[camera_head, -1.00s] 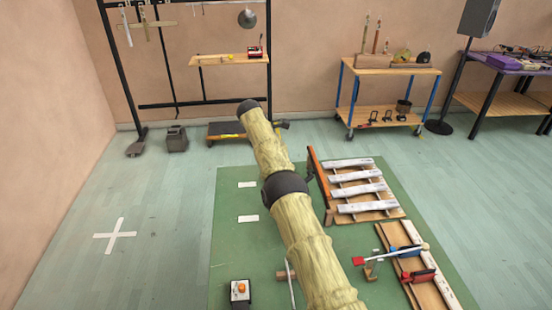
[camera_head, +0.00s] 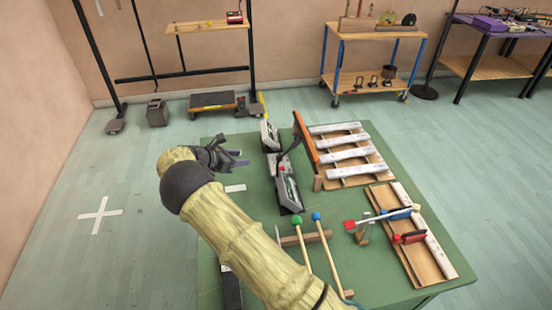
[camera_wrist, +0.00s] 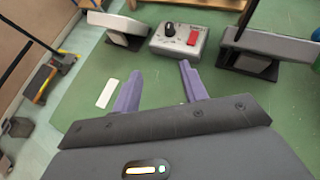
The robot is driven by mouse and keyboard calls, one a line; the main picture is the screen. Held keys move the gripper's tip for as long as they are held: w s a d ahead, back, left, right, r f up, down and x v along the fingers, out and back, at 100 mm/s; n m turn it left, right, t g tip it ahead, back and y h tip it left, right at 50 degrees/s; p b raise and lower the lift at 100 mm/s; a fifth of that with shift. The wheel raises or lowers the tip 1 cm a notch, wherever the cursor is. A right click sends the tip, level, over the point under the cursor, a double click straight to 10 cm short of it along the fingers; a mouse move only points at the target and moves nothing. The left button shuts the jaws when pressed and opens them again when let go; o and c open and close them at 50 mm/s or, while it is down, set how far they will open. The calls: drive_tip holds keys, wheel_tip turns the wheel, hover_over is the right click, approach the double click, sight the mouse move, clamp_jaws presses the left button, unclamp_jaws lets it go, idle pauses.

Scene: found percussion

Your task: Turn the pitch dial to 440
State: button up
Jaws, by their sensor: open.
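A grey box (camera_wrist: 178,44) with a black knob (camera_wrist: 169,29) and a red switch (camera_wrist: 192,38) sits on the green table top in the wrist view. The knob looks like the dial; no scale or number is readable on it. My gripper (camera_wrist: 158,80) is open with its two purple fingers apart and nothing between them. The fingertips point toward the box and do not touch it. In the head view my gripper (camera_head: 240,158) is over the table's left part, left of two grey wedge-shaped units. I cannot make out the knob there.
One wedge-shaped unit (camera_wrist: 120,28) stands left of the box and another (camera_wrist: 268,50) stands right of it. A bar instrument (camera_head: 345,153), two mallets (camera_head: 327,250) and a clamp board (camera_head: 410,240) lie farther right. A white strip (camera_wrist: 107,93) lies on the table.

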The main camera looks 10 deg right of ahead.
sight(276, 162)
drive_tip(key=s, duration=0.1)
drive_tip(key=s+d+n+t, duration=0.1)
drive_tip(key=s, duration=0.1)
drive_tip(key=s+t+b, duration=0.1)
drive_tip(key=shift+s+d+f+h, duration=0.1)
drive_tip(key=shift+s+d+h, duration=0.15)
drive_tip(key=shift+s+h, duration=0.05)
drive_tip(key=shift+n, duration=0.3)
drive_tip(key=p+x, duration=0.1)
drive_tip(key=x, duration=1.6)
drive_tip(key=shift+w+d, duration=0.1)
drive_tip(key=shift+w, duration=0.15)
drive_tip(key=shift+f, duration=0.1)
clamp_jaws()
